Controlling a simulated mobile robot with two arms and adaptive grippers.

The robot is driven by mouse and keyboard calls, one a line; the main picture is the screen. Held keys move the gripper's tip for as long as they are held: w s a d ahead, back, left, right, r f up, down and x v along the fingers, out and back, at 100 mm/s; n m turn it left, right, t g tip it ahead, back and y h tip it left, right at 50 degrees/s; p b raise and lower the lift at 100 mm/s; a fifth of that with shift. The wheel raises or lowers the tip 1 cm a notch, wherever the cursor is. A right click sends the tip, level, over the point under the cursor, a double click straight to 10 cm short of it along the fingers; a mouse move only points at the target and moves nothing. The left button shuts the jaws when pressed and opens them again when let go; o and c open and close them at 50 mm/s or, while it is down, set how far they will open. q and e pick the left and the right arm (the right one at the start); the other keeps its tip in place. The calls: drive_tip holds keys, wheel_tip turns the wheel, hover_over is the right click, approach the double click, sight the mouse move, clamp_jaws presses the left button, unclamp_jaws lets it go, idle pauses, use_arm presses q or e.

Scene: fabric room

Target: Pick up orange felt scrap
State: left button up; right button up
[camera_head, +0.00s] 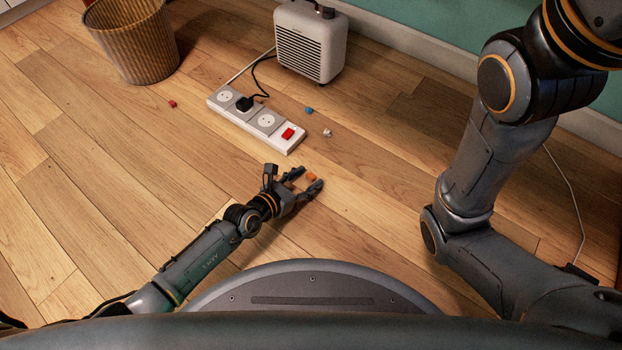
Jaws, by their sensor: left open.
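The orange felt scrap (310,177) is a small orange piece low at the wooden floor, seen between the fingers of my left gripper (308,179). My left gripper is open, with one finger on either side of the scrap in this view. I cannot tell whether the fingers touch it or how high they are above the floor. My right arm comes in from the right edge, but its gripper is not in view.
A white power strip (228,111) with a black plug lies just beyond my left gripper. A beige heater (311,42) stands behind it. A wicker basket (134,42) is at back left. A red scrap (172,104), blue scrap (309,110) and whitish scrap (327,132) lie on the floor.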

use_arm(q)
drive_tip(key=shift+c, duration=0.5)
drive_tip(key=c, duration=0.7)
drive_tip(key=shift+o, duration=0.2)
drive_tip(key=shift+r, duration=0.1)
